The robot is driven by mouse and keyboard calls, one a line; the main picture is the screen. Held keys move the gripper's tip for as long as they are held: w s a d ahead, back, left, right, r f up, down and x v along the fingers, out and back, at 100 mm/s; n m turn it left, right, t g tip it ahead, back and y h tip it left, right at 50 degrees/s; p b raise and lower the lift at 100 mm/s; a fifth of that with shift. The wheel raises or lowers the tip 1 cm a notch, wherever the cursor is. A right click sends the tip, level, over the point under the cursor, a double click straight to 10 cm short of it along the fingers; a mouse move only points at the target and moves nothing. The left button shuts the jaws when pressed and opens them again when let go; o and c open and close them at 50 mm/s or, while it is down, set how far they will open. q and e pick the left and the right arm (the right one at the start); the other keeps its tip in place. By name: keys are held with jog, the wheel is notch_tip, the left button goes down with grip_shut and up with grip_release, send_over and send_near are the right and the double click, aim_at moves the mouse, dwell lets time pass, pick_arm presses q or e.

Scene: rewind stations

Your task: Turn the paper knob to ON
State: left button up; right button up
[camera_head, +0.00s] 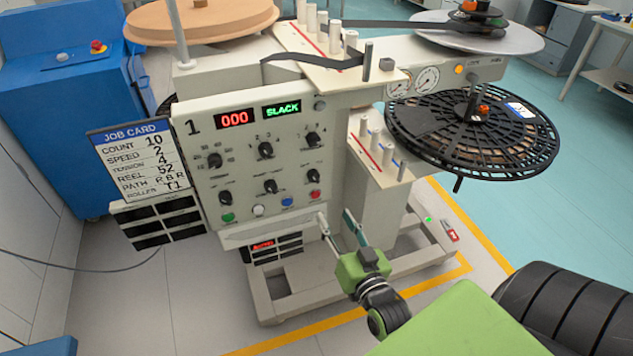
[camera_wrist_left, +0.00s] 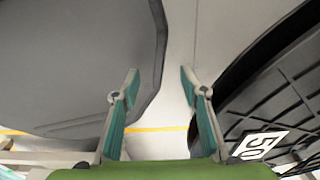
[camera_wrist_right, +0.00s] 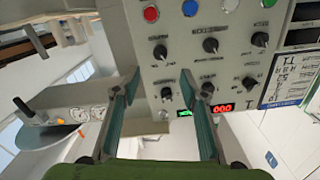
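The control panel (camera_head: 248,165) of station 1 carries two rows of dark knobs, such as the upper middle knob (camera_head: 265,149) and the lower right knob (camera_head: 313,176). Their labels are too small to read, so I cannot tell which is the paper knob or its setting. My right gripper (camera_head: 335,214) is open and empty, below and in front of the panel's lower right corner. In the right wrist view the panel appears upside down, with knobs (camera_wrist_right: 210,45) beyond the open fingers. My left gripper (camera_wrist_left: 159,73) is open and empty, away from the panel.
Colored buttons, including a red one (camera_head: 315,193), line the panel's bottom. A job card (camera_head: 137,160) hangs left. A black slotted reel (camera_head: 470,135) sticks out right. The displays (camera_head: 235,119) read 000 and SLACK. A ribbed black object (camera_wrist_left: 270,110) is right of my left gripper.

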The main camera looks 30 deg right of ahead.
aim_at(316, 180)
jog(key=x, duration=0.9)
jog(key=r+p+x, duration=0.1)
jog(key=x, duration=0.3)
jog(key=shift+w+d, duration=0.2)
jog(key=shift+w, duration=0.1)
jog(key=shift+c, duration=0.5)
jog(key=c, duration=1)
